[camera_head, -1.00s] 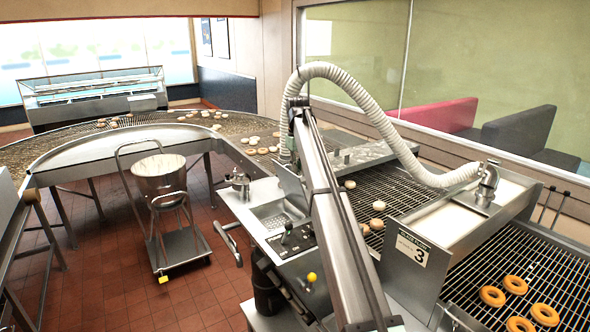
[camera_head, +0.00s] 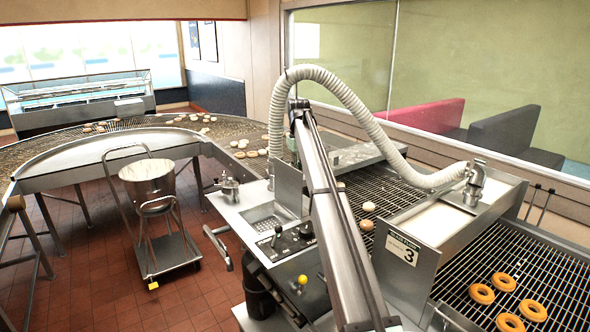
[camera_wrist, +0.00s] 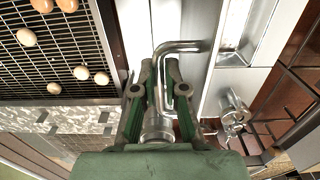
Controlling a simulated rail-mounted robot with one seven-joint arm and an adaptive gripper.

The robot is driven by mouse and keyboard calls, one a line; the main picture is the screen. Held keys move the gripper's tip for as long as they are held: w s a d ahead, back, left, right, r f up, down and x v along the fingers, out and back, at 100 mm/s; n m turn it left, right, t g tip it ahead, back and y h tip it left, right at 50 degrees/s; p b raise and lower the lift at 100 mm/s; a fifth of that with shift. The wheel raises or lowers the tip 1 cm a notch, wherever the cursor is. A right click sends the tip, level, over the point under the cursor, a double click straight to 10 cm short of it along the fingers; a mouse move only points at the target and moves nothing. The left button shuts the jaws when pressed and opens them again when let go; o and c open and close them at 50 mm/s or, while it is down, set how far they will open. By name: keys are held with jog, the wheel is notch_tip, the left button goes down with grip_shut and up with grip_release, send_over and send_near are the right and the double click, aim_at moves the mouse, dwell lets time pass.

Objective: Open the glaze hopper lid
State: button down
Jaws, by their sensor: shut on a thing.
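In the wrist view, my gripper (camera_wrist: 162,78) has its green fingers closed around a bent, shiny metal bar (camera_wrist: 182,46). The bar runs down between the fingers and turns right over a pale steel surface (camera_wrist: 140,28). In the head view, my arm crosses in front of the glaze station, and the gripper's grip is hidden there. An upright steel panel (camera_head: 288,188) stands just left of the arm. I cannot tell the lid's outline or its angle from these frames.
A ribbed white hose (camera_head: 362,112) arches over the wire conveyor (camera_head: 465,265), which carries rings of dough. A control panel with a yellow knob (camera_head: 302,280) sits left of the arm. A steel pot (camera_head: 147,183) stands on a cart on the open tiled floor.

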jog(key=shift+w+d+f, duration=0.3)
jog(key=shift+w+d, duration=0.05)
jog(key=shift+d, duration=0.2)
jog(key=shift+w+d+f, duration=0.25)
jog(key=shift+w+d, duration=0.05)
jog(key=shift+d, duration=0.2)
jog(key=c, duration=1)
grip_release()
jog(key=shift+c, duration=0.2)
